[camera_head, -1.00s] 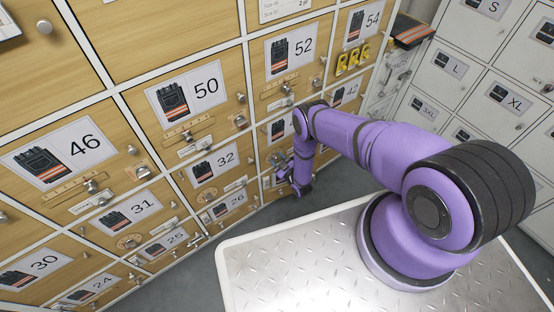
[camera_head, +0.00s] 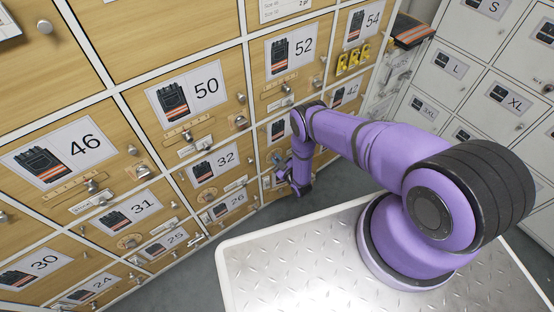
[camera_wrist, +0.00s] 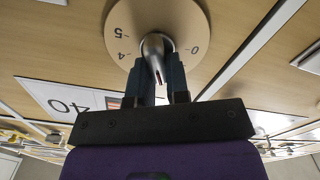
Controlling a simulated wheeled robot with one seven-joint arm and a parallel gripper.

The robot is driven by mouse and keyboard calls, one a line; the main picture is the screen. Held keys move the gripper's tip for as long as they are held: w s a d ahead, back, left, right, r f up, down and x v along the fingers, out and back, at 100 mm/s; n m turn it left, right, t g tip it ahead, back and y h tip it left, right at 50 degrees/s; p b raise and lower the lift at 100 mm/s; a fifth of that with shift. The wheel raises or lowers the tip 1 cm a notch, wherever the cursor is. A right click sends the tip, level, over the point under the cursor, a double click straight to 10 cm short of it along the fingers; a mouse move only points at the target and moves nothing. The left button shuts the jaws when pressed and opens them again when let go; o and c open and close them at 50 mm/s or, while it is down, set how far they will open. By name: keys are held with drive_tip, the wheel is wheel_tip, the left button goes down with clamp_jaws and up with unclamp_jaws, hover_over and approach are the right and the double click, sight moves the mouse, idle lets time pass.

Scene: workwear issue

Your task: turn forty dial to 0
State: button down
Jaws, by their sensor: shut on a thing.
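The forty dial (camera_wrist: 150,22) is a round tan disc at the top of the wrist view, seen upside down. Marks 0, 4 and 5 show on it; the 0 is right of the knob and the 4 and 5 are left. Its grey metal knob (camera_wrist: 153,48) points down in the picture, between the 4 and the 0. My gripper (camera_wrist: 158,72) is shut on the knob, one dark finger on each side. The upside-down 40 label (camera_wrist: 65,100) is at left. In the head view my gripper (camera_head: 284,174) is low at the lockers, and the dial is mostly hidden by my wrist.
Wooden locker doors with labels such as 32 (camera_head: 214,165) and 52 (camera_head: 290,51) carry knobs and latches around my arm. Grey lockers (camera_head: 453,68) stand at right. Grey floor shows below the lockers.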

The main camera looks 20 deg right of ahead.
drive_tip(key=n, duration=0.4)
drive_tip(key=shift+s+a+f, duration=0.1)
drive_tip(key=shift+a+f, duration=0.05)
drive_tip(key=shift+a, duration=0.05)
drive_tip(key=shift+a+f+n, duration=0.1)
drive_tip(key=shift+f+n, duration=0.1)
drive_tip(key=shift+n, duration=1.6)
drive_tip(key=c, duration=1.1)
unclamp_jaws()
